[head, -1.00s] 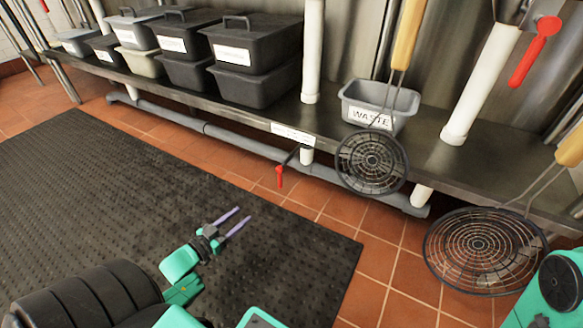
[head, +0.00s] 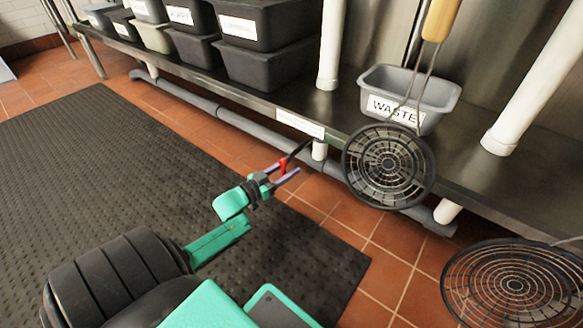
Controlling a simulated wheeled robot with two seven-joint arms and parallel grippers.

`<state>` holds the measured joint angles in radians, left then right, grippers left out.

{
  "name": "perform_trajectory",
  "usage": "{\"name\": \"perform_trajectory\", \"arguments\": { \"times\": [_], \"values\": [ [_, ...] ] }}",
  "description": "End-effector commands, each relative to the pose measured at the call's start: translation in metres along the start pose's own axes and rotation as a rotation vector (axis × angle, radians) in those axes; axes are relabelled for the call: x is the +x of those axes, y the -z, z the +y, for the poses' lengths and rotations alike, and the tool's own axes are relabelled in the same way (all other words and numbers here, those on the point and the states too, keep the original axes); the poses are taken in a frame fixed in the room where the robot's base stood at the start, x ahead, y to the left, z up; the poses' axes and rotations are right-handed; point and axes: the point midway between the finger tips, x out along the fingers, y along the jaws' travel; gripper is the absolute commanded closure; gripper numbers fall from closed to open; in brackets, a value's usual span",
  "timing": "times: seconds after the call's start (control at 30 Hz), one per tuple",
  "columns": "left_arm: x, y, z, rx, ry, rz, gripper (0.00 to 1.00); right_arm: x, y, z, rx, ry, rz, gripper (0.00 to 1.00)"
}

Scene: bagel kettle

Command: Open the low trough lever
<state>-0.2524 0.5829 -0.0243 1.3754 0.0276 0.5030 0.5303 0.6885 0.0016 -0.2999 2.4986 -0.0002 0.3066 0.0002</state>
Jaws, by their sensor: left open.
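The low trough lever has a red handle (head: 283,165) on a dark stem, under the front edge of the low steel shelf, just below a white label (head: 300,123). My left gripper (head: 288,171) is open at the lever, its purple fingers reaching up and right. The red handle shows between the two fingers, partly hidden by them. I cannot tell whether either finger touches it. My right gripper is out of view.
A grey pipe (head: 190,97) runs below the shelf (head: 458,160). A round wire skimmer (head: 389,165) hangs right of the lever, before a grey WASTE bin (head: 428,92). Another skimmer (head: 515,284) is at lower right. A black mat (head: 90,160) covers the floor at left.

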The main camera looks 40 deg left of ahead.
Motion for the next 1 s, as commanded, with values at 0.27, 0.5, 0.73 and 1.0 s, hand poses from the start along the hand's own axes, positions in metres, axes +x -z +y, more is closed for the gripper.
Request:
{"name": "perform_trajectory", "arguments": {
  "times": [0.27, 0.5, 0.73, 1.0],
  "values": [
    [0.0179, 0.0003, -0.0003, 0.0, 0.001, -0.002, 0.49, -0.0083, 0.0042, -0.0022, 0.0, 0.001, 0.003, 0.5],
    [0.0174, 0.0004, -0.0004, 0.0, 0.001, -0.002, 0.95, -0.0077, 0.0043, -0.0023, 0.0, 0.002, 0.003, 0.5],
    [0.0172, 0.0002, -0.0003, -0.001, 0.001, -0.002, 1.0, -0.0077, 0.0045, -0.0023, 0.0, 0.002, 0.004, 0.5],
    [0.0171, 0.0, -0.0002, -0.001, 0.001, -0.002, 1.0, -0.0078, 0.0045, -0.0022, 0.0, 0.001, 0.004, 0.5]
  ]
}}
